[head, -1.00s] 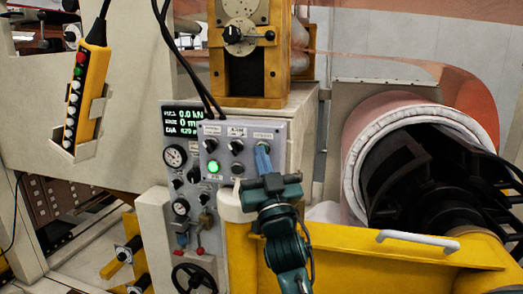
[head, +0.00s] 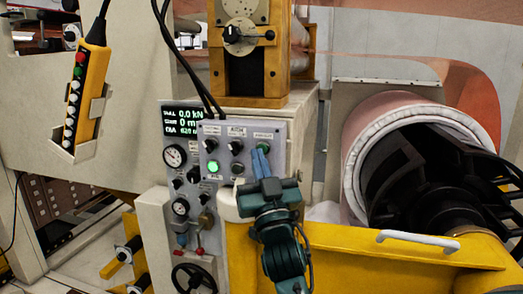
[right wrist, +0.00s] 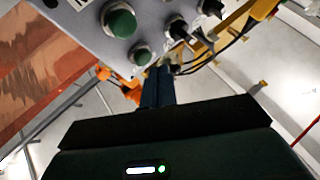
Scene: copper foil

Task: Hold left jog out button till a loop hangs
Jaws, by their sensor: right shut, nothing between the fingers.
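The small grey control box (head: 280,172) carries knobs and buttons, with a lit green button (head: 212,166) at lower left. Its labels are too small to read, so I cannot tell which button is jog out. My right gripper (head: 261,162) is shut and empty, its blue fingertips at the box's right-hand column. They hide part of that column; contact is unclear. Copper foil (head: 468,75) curves down behind the white-rimmed roll (head: 372,118). My left gripper is out of view.
A yellow pendant (head: 86,82) with several buttons sits in a holder at left. A readout (head: 183,121), gauges and a black handwheel (head: 194,279) surround the box. A yellow frame (head: 350,262) with a white handle (head: 418,239) stands at lower right.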

